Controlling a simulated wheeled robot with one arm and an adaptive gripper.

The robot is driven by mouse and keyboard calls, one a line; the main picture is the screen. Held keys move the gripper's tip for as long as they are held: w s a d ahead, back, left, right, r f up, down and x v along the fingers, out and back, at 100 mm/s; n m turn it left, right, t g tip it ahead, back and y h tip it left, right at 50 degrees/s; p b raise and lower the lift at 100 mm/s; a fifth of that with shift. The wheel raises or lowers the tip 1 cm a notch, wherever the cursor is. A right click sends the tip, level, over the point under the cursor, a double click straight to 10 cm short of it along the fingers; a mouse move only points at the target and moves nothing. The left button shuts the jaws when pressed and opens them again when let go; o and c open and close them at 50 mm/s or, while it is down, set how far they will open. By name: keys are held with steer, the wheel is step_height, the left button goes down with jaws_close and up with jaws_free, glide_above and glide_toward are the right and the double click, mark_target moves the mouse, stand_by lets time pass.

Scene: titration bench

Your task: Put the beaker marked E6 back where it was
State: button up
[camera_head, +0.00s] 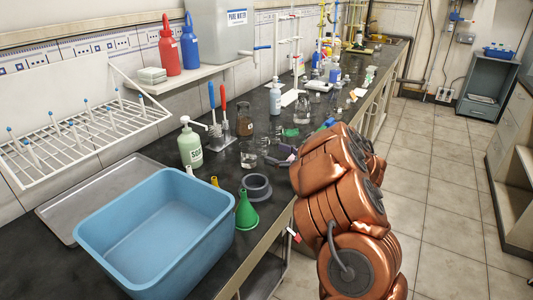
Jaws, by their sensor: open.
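My gripper (272,158) is open over the black bench, its dark fingers partly hidden behind my copper-coloured arm. A small clear glass beaker (248,154) stands upright on the bench just left of the fingers. The fingers look apart from it, but I cannot tell the gap exactly. Another clear beaker (302,110) stands farther back on the bench. No E6 mark is readable on any glassware at this size, so I cannot tell which beaker bears it.
A blue basin (165,225), green funnel (246,212) and grey ring (257,188) are at the near end. A soap bottle (190,146) and a brown-filled vessel (244,122) stand left of my gripper. Bottles and stands crowd the far bench. The floor (445,205) at right is clear.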

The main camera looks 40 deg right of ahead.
steer(key=shift+s+d, duration=0.2)
steer(key=shift+s, duration=0.4)
steer(key=shift+w, duration=0.1)
